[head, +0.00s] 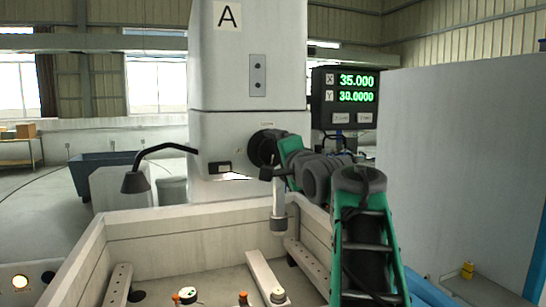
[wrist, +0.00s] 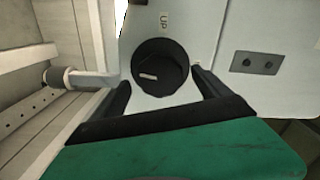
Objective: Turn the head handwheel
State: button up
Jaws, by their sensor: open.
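The head handwheel (head: 262,147) is a black round knob on the front of the white machine head (head: 220,135). In the wrist view the handwheel (wrist: 160,66) shows nearly whole, with a small pale mark on its face. My gripper (head: 272,152) reaches it from the right in the head view and covers part of it. In the wrist view my gripper (wrist: 161,78) is open, its two dark fingers spread to either side of the handwheel's near edge. I cannot tell whether either finger touches it.
A black lamp (head: 136,180) juts out at left. The work tank (head: 180,222) with clamps and bars lies below. A large grey cabinet (head: 460,160) stands at right. An UP label (wrist: 164,20) is beside the handwheel.

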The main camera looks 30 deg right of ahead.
aim_at(273, 152)
jog(key=v, duration=0.5)
jog(key=shift+b, duration=0.4)
jog(key=shift+w+r, duration=0.1)
jog(key=w+n+p, duration=0.2)
jog(key=n+p, duration=0.1)
jog(key=n, duration=0.3)
jog(key=w+d+n+p, duration=0.1)
jog(key=w+n+p, duration=0.2)
jog(key=n, duration=0.3)
jog(key=w+d+n+p, duration=0.1)
jog(key=w+n+p, duration=0.2)
jog(key=n, duration=0.3)
jog(key=shift+w+d, duration=0.15)
jog(key=shift+w, duration=0.05)
